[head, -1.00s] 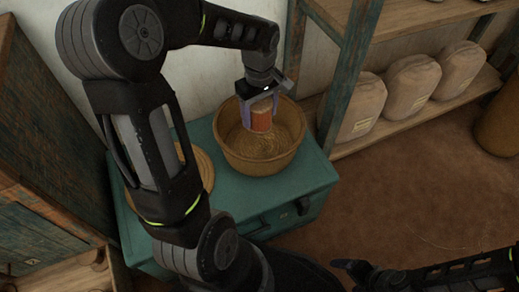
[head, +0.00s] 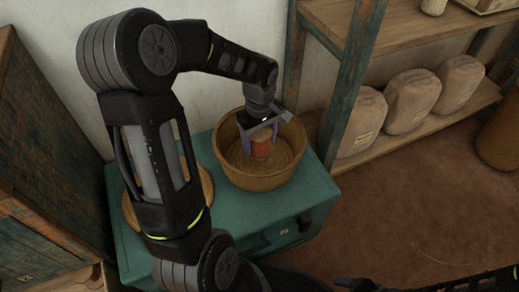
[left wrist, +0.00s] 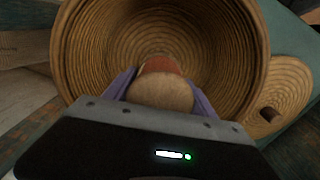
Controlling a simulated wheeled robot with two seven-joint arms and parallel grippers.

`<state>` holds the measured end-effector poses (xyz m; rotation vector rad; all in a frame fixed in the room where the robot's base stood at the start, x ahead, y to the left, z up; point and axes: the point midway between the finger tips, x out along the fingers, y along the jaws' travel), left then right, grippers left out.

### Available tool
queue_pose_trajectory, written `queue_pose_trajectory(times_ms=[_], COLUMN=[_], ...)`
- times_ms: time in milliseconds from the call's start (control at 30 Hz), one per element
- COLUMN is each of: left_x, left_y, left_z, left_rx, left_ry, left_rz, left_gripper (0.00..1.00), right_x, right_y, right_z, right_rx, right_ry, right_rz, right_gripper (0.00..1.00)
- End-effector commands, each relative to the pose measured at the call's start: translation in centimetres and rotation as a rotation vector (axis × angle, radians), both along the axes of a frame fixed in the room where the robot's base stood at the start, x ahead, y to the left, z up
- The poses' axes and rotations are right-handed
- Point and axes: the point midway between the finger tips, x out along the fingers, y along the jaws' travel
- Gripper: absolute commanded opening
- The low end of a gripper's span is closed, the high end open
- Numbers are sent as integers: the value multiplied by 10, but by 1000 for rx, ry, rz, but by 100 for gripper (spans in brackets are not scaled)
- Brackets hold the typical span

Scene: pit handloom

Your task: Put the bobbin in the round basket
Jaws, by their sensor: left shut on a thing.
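The bobbin (head: 261,148) is orange-red with a pale tan end. My left gripper (head: 261,143) is shut on it and holds it upright inside the round basket (head: 232,172). In the left wrist view the bobbin (left wrist: 162,88) sits between the purple fingers, with the basket's ribbed wall (left wrist: 85,50) all around it. I cannot tell whether the bobbin touches the basket floor. The basket stands open on a teal chest. My right gripper is not clearly seen; only dark parts of my right arm show at the bottom right edge.
A round woven lid (head: 205,185) lies on the teal chest (head: 270,205), left of the basket, partly behind my left arm; it also shows in the left wrist view (left wrist: 285,90). A wooden shelf (head: 385,130) with several sacks stands to the right. Brown floor (head: 430,205) is clear.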

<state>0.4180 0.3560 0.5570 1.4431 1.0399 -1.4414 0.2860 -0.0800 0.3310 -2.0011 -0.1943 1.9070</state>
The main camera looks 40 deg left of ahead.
Motion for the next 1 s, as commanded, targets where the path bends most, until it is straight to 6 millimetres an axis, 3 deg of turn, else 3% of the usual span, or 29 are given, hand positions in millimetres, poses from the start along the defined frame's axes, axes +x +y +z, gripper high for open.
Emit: queue_pose_trajectory(times_ms=[233, 667, 700, 1000], left_x=[-1, 0, 0, 0], left_y=[0, 0, 0, 0], left_z=[-41, -47, -47, -46], left_rx=[-1, -1, -1, -1], left_ry=[3, 0, 0, 0], left_rz=[0, 0, 0, 0], left_gripper=[19, 19, 65, 86], right_x=[3, 4, 4, 4], right_y=[-4, -4, -4, -4], right_z=[-15, -17, -18, -16], right_rx=[-6, -6, -7, -7], right_ry=[-6, -7, -7, -7], right_rz=[-8, -10, -11, -11], right_gripper=[86, 86, 86, 86])
